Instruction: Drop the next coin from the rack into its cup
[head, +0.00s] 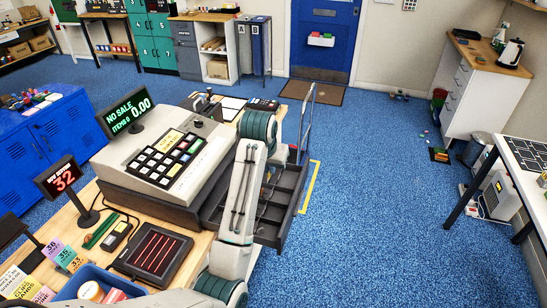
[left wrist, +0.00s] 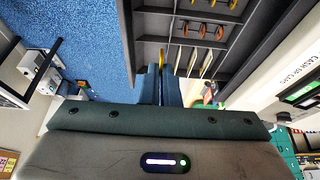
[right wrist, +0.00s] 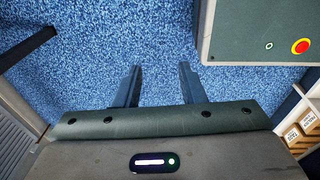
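The open cash drawer (head: 272,205) sticks out from the right side of the grey register. In the left wrist view the drawer's dark dividers (left wrist: 152,11) show, with copper-brown coins (left wrist: 201,30) in one row and yellowish strips (left wrist: 206,65) in the compartments below them. My left gripper (left wrist: 161,70) is at the drawer with its fingers close together on a gold coin (left wrist: 161,55), seen edge-on. In the head view my left arm hides that gripper and part of the drawer. My right gripper (right wrist: 160,72) is open and empty over blue carpet. I cannot tell which cup belongs to the coin.
The register (head: 163,155) has a NO SALE display (head: 127,113). A black tray with red lines (head: 152,253), a red 32 display (head: 62,178) and a blue bin (head: 70,292) stand on the wooden counter. Open floor lies to the right.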

